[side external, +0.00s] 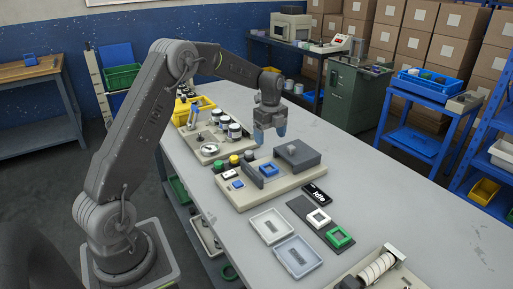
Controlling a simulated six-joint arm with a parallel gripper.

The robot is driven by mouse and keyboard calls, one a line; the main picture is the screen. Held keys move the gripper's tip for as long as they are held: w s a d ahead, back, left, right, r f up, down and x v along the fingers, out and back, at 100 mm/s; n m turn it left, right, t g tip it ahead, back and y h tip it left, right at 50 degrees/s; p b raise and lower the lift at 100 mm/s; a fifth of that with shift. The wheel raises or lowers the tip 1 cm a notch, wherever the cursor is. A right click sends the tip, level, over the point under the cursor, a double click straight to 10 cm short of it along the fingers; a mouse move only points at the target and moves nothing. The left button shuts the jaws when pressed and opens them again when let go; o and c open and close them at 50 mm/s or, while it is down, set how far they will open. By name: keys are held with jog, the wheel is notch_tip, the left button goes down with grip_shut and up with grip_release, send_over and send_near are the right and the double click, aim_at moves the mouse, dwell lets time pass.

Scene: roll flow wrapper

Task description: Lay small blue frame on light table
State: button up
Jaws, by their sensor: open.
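The small blue frame (268,170) lies on a beige machine base (244,201), between an upright dark grey plate and a grey block. It looks like a square ring with a darker centre. My gripper (269,137) points down above and a little behind the frame, clear of it. Its bluish fingers are open, with nothing seen between them. The light table (380,155) is the long pale grey worktop under the machine base, with a wide bare area on its right side.
A white frame (318,217) and a green frame (339,237) lie on a dark strip. Two shallow trays, white (270,226) and grey-blue (297,256), lie in front. The grey block (297,153) stands close right of the blue frame. A roller unit (376,270) is at the near edge.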

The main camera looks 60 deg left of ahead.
jog(key=s+d+r+n+t, duration=0.3)
jog(key=s+d+r+n, duration=0.6)
jog(key=s+d+r, duration=0.5)
jog(key=s+d+n+t, duration=0.1)
jog(key=s+d+n, duration=0.3)
jog(key=s, duration=0.3)
jog(key=s+d+n+t, duration=0.1)
jog(key=s+d+n, duration=0.3)
jog(key=s, duration=0.4)
jog(key=shift+f+n+t, duration=0.2)
jog(key=shift+n+t, duration=0.1)
jog(key=shift+n, duration=0.1)
jog(key=shift+c, duration=0.3)
